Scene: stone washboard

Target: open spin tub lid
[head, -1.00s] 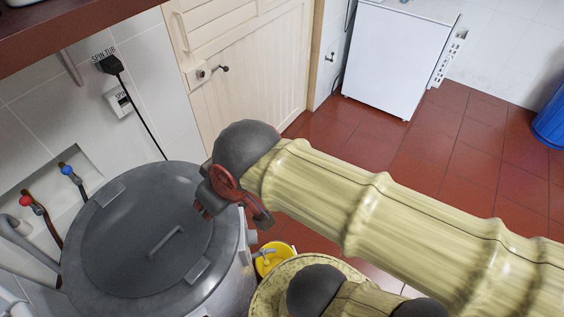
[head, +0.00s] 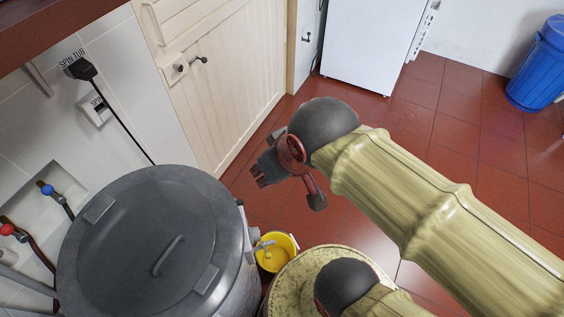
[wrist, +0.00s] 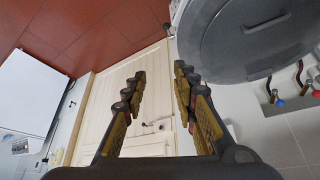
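The spin tub (head: 225,270) is a grey metal drum at the lower left of the head view. Its round dark grey lid (head: 130,235) lies flat and closed on top, with a raised bar handle (head: 168,256) across it. The lid also shows at the upper right of the wrist view (wrist: 225,30), with the handle (wrist: 266,23) on it. My gripper (head: 290,190) is to the right of the tub in the head view, apart from it. In the wrist view its two fingers (wrist: 157,84) are spread with nothing between them.
A yellow bucket (head: 283,256) stands on the red tiled floor right of the tub. Red and blue taps (head: 47,190) are in the wall niche at left. A cream cupboard (head: 225,90) and a white appliance (head: 370,45) stand behind. A blue bin (head: 538,70) is far right.

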